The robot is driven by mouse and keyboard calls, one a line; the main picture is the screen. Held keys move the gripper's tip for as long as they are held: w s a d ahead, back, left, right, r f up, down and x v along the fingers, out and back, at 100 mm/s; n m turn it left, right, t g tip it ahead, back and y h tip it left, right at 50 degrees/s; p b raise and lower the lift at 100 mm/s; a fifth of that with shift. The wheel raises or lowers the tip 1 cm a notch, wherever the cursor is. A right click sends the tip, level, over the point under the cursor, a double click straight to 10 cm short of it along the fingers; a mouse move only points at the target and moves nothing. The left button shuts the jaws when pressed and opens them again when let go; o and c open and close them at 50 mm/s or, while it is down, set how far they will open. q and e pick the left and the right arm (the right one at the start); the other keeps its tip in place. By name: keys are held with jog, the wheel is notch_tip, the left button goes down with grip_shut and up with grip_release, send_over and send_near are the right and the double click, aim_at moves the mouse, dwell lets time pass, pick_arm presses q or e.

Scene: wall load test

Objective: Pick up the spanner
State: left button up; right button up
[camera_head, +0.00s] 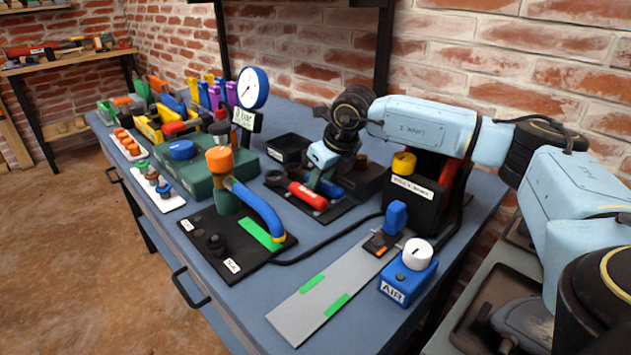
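My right gripper (319,168) reaches in from the right and points down over a small dark tray (338,211) near the back of the blue workbench. In the tray lie a tool with a red handle (306,195) and one with a blue handle (329,188). I cannot tell which of these, if either, is the spanner. The gripper's fingers are small, close to both handles and partly merge with them, so I cannot tell whether they touch or hold anything. My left gripper is not in view.
A blue-handled lever fixture (262,212) with an orange cap stands left of the tray. A round gauge (253,88) stands behind it. A black box with a yellow knob (404,163) is right of the gripper. A grey plate (330,290) and blue AIR box (408,280) lie in front.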

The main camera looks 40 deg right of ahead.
jog(key=shift+f, duration=0.2)
dwell(0.3)
grip_shut()
jog(key=shift+r, duration=0.1)
